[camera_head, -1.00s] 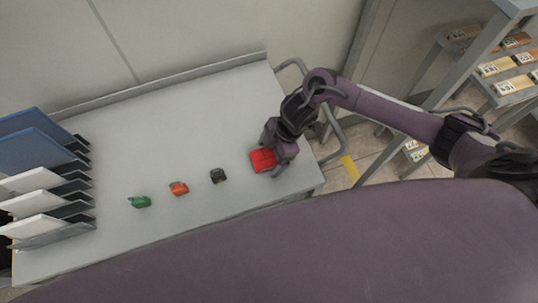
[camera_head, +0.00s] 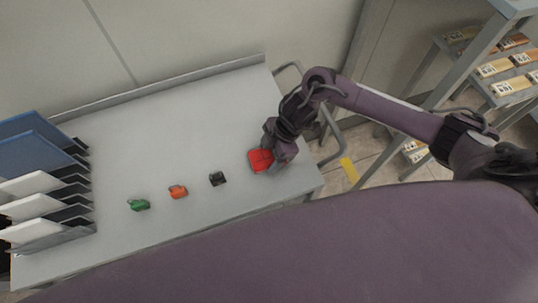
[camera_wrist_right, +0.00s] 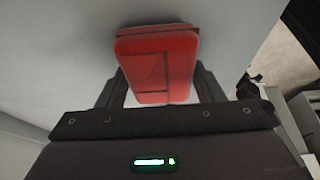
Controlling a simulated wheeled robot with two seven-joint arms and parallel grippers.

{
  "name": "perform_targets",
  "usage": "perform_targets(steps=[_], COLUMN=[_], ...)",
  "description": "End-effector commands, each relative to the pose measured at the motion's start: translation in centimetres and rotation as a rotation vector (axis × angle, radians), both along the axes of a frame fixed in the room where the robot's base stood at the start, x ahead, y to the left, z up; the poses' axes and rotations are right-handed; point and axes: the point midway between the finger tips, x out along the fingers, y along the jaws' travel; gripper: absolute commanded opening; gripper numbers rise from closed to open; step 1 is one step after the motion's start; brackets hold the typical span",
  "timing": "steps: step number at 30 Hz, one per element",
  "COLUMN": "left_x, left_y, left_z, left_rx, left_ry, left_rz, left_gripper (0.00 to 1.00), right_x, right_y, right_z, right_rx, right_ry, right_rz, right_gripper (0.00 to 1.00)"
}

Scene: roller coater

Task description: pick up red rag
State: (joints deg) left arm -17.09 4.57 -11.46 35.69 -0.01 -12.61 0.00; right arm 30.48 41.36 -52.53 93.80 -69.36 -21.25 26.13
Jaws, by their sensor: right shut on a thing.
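The red rag (camera_head: 260,160) is a folded red block near the right end of the grey table (camera_head: 170,120). My right gripper (camera_head: 273,158) reaches down to it from the right and is shut on it. In the right wrist view the red rag (camera_wrist_right: 158,62) sits between the two dark fingers of my right gripper (camera_wrist_right: 158,90). I cannot tell whether the rag touches the table. My left gripper is not in view.
A small black item (camera_head: 217,179), an orange one (camera_head: 178,191) and a green one (camera_head: 139,204) lie in a row left of the rag. A rack of trays (camera_head: 45,190) stands at the table's left end. A shelf (camera_head: 480,75) stands at the right. The table's middle is clear.

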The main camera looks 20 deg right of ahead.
Motion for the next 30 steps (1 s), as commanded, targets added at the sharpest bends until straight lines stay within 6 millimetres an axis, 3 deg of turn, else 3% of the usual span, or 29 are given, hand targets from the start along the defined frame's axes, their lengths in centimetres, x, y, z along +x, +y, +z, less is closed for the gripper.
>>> perform_targets(steps=[5,9,15,21,30], left_x=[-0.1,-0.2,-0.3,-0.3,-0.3], left_y=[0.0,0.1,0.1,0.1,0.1], left_z=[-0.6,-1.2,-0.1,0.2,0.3], left_rx=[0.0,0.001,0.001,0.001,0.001], left_ry=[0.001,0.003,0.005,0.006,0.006], left_rz=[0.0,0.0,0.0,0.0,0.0], left_gripper=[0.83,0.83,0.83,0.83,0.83], right_x=[0.2,0.2,0.1,0.1,-0.1], right_y=[0.0,0.0,-0.1,-0.1,0.0], right_z=[3.6,8.1,14.1,17.3,19.1], right_rx=[0.001,-0.001,-0.005,-0.003,-0.001], right_ry=[-0.009,-0.011,-0.009,-0.005,0.001], right_rz=[0.004,0.006,0.003,0.001,-0.001], right_gripper=[0.39,0.39,0.39,0.39,0.39])
